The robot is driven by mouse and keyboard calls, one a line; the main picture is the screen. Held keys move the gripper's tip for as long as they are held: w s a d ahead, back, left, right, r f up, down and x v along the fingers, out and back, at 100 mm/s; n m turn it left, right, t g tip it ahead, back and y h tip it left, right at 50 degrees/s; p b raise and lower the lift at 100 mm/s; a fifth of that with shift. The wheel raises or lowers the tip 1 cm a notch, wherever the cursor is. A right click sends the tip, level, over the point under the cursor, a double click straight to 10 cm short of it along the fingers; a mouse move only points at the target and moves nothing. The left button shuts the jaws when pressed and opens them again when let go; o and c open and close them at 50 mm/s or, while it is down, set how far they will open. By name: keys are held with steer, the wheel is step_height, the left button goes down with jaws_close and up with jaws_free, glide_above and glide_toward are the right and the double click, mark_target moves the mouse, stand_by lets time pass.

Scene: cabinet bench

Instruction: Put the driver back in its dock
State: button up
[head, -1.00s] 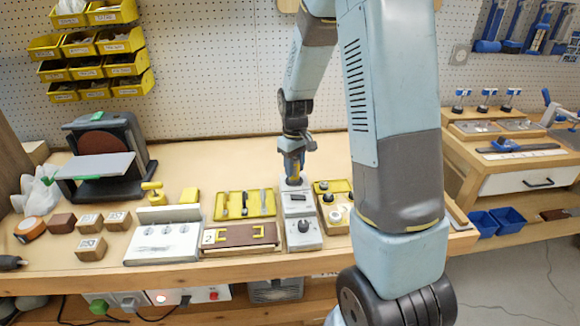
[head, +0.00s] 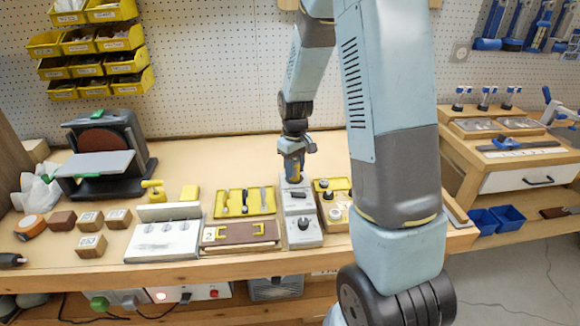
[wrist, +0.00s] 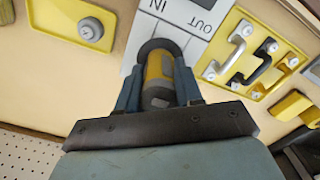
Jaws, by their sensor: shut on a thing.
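The driver (head: 293,168), with a yellow and grey body, is between the fingers of my gripper (head: 293,174). In the wrist view the driver (wrist: 160,78) has a finger on each side and points down at the dark round socket of the dock (wrist: 145,28). The dock (head: 303,206) is a pale grey block on the bench with a dark knob near its front. The wrist view shows "IN" and "OUT" labels on it. The driver's lower end meets the socket, but how deep it sits is hidden.
A yellow tray with round parts (head: 332,186) is close on the right. Wooden blocks (head: 90,245) and a disc sander (head: 105,160) stand further left.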

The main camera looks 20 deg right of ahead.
steer(key=shift+f, duration=0.1)
stand_by(0.7)
steer(key=o, duration=1.1)
steer(key=shift+o, duration=0.5)
steer(key=shift+o, duration=0.9)
steer(key=shift+s, duration=0.1)
steer(key=shift+r, duration=3.5)
